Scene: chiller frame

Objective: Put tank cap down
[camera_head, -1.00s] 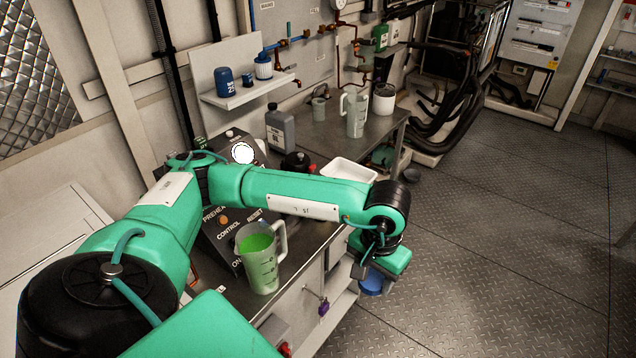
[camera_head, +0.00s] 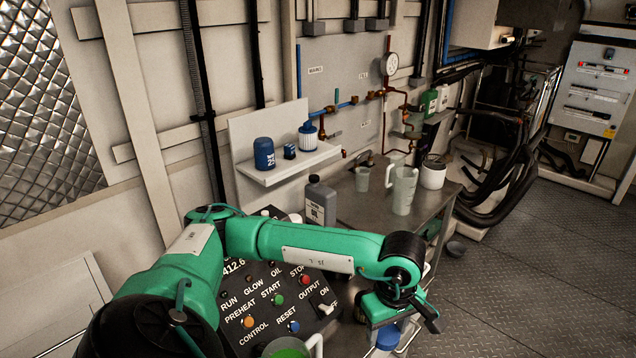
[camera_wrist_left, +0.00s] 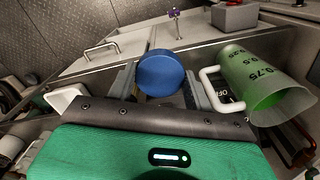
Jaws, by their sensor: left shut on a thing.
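The blue round tank cap (camera_wrist_left: 165,73) sits between the fingers of my left gripper (camera_wrist_left: 164,90) in the left wrist view. The gripper is shut on it. In the head view the left gripper (camera_head: 398,322) points down at the lower middle, and the blue cap (camera_head: 387,339) shows partly below it. In the wrist view the cap is in front of the grey cabinet edge, left of the measuring jug. I cannot tell whether it touches anything. My right gripper is not in view.
A measuring jug with green liquid (camera_head: 288,347) stands by the black control panel (camera_head: 262,305); the jug (camera_wrist_left: 264,88) is close to my left gripper. A grey bottle (camera_head: 320,203) and a pale jug (camera_head: 402,190) stand further back. A shelf (camera_head: 290,163) holds blue items.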

